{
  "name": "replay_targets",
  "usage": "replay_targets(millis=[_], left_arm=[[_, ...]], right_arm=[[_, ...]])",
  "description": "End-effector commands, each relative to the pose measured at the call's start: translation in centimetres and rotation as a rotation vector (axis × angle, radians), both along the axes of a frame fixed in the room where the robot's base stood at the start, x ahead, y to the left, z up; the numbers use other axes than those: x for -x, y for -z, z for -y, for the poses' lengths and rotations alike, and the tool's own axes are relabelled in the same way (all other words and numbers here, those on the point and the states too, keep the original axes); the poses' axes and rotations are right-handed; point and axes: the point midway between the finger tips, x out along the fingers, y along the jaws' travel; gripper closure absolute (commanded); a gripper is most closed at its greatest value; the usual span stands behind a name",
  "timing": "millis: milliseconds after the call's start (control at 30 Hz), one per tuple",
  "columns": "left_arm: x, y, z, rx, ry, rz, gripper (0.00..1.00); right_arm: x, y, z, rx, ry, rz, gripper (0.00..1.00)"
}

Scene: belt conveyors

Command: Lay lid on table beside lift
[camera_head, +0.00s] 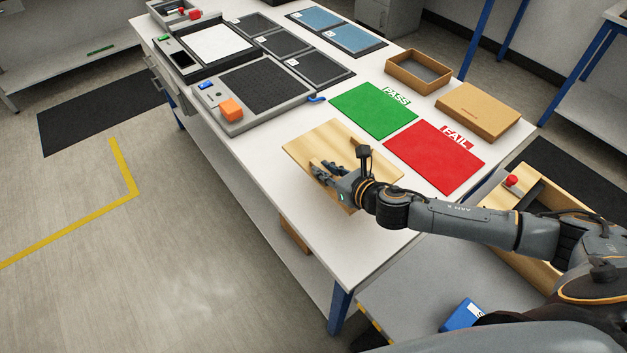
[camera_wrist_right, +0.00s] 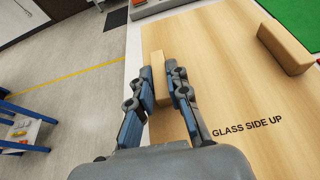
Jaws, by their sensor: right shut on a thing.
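The lid (camera_head: 312,143) is a flat pale wooden board over the near part of the white table (camera_head: 287,214), its left corner by the table's long left edge. I cannot tell whether it touches the tabletop. In the right wrist view the lid (camera_wrist_right: 222,75) shows the print "GLASS SIDE UP" and a wooden grip block (camera_wrist_right: 284,48) at its far side. My right gripper (camera_head: 318,173) is shut on the other grip block (camera_wrist_right: 157,70), at the lid's left edge. My left gripper is out of view. No lift can be made out for certain.
A green PASS mat (camera_head: 372,112) and a red FAIL mat (camera_head: 434,158) lie right of the lid. A grey fixture with an orange block (camera_head: 231,110) stands behind it. An open cardboard box (camera_head: 418,72) and a closed one (camera_head: 478,112) stand at the right edge.

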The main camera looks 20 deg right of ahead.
Motion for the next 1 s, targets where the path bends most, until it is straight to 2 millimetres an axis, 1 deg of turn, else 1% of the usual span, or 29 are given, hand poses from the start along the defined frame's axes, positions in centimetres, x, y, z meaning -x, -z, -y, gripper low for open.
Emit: replay_targets(millis=[33, 133, 200, 367, 433, 500, 600, 867, 900, 967, 1000], left_arm=[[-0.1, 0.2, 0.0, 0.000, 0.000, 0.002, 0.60], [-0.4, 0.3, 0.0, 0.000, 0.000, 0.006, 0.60], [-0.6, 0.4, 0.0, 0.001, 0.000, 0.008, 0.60], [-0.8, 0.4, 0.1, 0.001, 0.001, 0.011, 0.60], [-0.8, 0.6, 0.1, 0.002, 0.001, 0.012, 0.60], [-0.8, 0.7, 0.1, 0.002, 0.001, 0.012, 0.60], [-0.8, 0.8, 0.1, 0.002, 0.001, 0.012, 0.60], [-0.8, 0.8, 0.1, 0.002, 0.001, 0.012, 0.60], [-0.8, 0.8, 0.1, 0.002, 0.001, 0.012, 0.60], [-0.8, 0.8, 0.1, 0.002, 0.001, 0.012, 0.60], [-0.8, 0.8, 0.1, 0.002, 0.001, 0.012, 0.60]], right_arm=[[-0.6, 1.4, -0.6, -0.002, 0.002, -0.005, 1.00], [-1.7, 3.0, -1.3, -0.001, 0.003, -0.003, 1.00], [-2.2, 3.8, -1.7, 0.000, 0.003, -0.003, 1.00], [-2.9, 4.7, -2.1, 0.001, 0.002, -0.003, 1.00], [-3.3, 5.4, -2.5, 0.000, 0.002, -0.003, 1.00], [-3.1, 6.8, -2.4, 0.000, 0.003, -0.008, 1.00], [-3.1, 8.0, -2.4, 0.000, 0.003, -0.006, 1.00], [-3.1, 8.2, -2.3, 0.002, 0.002, -0.003, 1.00], [-3.0, 8.4, -2.3, 0.002, 0.001, -0.006, 0.82], [-3.0, 8.4, -2.3, 0.002, 0.001, -0.006, 0.69], [-3.0, 8.4, -2.3, 0.002, 0.002, -0.006, 0.61]])
